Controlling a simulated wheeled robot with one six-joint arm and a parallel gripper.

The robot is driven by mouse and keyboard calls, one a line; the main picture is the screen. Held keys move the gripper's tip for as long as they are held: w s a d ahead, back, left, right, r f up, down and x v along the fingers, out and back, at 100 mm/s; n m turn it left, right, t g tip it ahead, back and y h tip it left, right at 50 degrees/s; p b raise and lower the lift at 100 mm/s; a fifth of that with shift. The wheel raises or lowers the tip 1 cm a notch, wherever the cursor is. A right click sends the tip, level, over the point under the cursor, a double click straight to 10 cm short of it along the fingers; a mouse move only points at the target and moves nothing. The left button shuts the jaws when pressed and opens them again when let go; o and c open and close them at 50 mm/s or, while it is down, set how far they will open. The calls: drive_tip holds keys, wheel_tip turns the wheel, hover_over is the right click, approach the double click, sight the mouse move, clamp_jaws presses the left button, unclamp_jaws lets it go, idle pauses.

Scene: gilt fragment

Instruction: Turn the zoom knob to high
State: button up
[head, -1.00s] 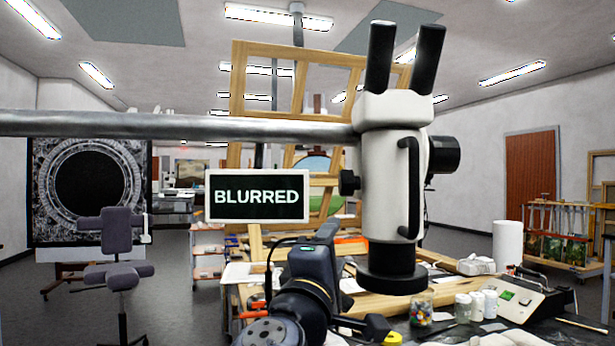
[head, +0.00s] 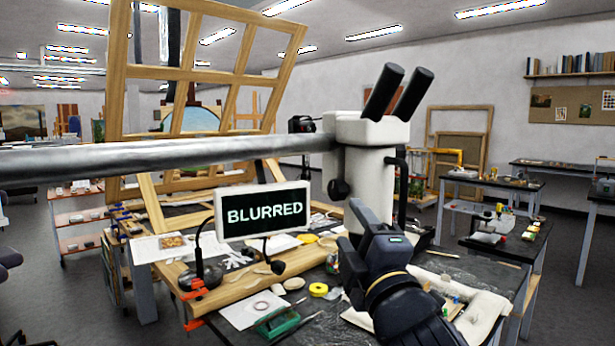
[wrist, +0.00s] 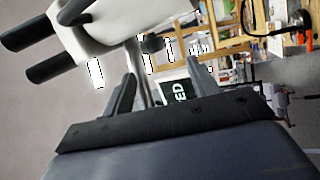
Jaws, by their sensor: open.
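The white microscope (head: 365,150) with two black eyepieces hangs from a grey horizontal bar in the head view. A black knob (head: 339,189) sticks out of the left side of its body; I cannot read any marking on it. A small screen (head: 262,211) left of the microscope reads "BLURRED". My gripper (head: 366,212) is open and empty, just below and right of the knob in the picture, and covers the lower microscope body. In the wrist view my gripper (wrist: 160,85) has its fingers apart, with the microscope (wrist: 115,30) beyond them at the upper left.
A wooden frame (head: 190,75) stands behind the bar. The dark worktable (head: 312,310) below holds papers, a yellow tape roll (head: 318,289) and a green tray (head: 277,322).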

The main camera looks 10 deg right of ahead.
sight(338, 197)
drive_tip(key=shift+t, duration=0.3)
drive_tip(key=x, duration=0.3)
drive_tip(key=p+x, duration=0.1)
drive_tip(key=x, duration=0.3)
drive_tip(key=p+x, duration=0.1)
drive_tip(key=x, duration=0.2)
drive_tip(key=shift+w+d+r, duration=0.15)
drive_tip(key=shift+r, duration=0.25)
drive_tip(key=shift+c, duration=0.2)
drive_tip(key=c, duration=0.9)
drive_tip(key=shift+f+b, duration=0.15)
drive_tip(key=shift+b, duration=0.15)
